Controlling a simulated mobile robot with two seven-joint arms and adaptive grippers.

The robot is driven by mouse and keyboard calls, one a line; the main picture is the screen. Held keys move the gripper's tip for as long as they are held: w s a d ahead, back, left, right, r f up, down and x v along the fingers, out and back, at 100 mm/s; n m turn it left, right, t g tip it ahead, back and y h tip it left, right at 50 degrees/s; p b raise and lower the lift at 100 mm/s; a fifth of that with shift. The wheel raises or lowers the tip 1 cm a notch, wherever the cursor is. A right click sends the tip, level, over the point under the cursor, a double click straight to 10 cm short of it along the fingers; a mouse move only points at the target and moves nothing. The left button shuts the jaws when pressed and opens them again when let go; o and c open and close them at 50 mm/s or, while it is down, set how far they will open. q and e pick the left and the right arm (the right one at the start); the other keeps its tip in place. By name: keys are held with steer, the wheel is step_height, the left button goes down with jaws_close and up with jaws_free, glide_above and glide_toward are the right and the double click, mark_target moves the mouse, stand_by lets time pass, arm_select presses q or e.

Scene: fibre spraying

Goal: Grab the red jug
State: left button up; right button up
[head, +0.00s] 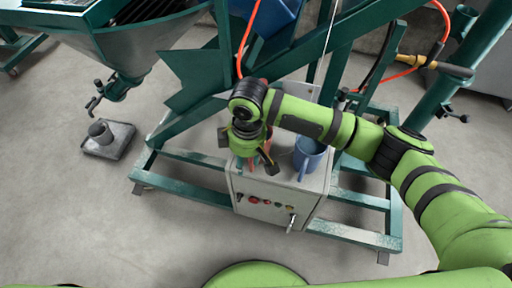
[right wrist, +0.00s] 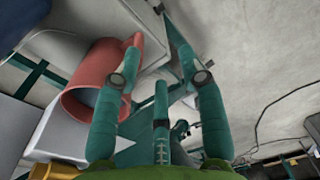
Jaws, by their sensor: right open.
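The red jug (right wrist: 92,78) shows large on the left of the right wrist view, with its open mouth towards the lower left. My right gripper (right wrist: 165,75) is open, and its left finger overlaps the jug's right side in that view. I cannot tell whether they touch. In the head view, my right gripper (head: 255,166) points down over the left part of the grey control box (head: 280,188). It hides most of the red jug there; only small red patches show around the fingers. My left gripper is out of view.
A blue jug (head: 308,158) stands on the box just right of the gripper. Green frame beams (head: 185,125) rise behind and beside the box. Orange hoses (head: 246,40) hang above. A grey weight-like block (head: 108,138) lies on the floor at left. The floor at front left is clear.

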mark_target(251, 163)
steer(key=shift+w+d+r+h, duration=0.25)
steer(key=shift+w+d+h, duration=0.15)
steer(key=shift+w+d, duration=0.35)
steer(key=shift+d+f, duration=0.1)
steer(key=shift+f, duration=0.25)
steer(key=f, duration=0.6)
steer(key=shift+w, duration=0.3)
steer(key=shift+a, duration=0.2)
jaws_close()
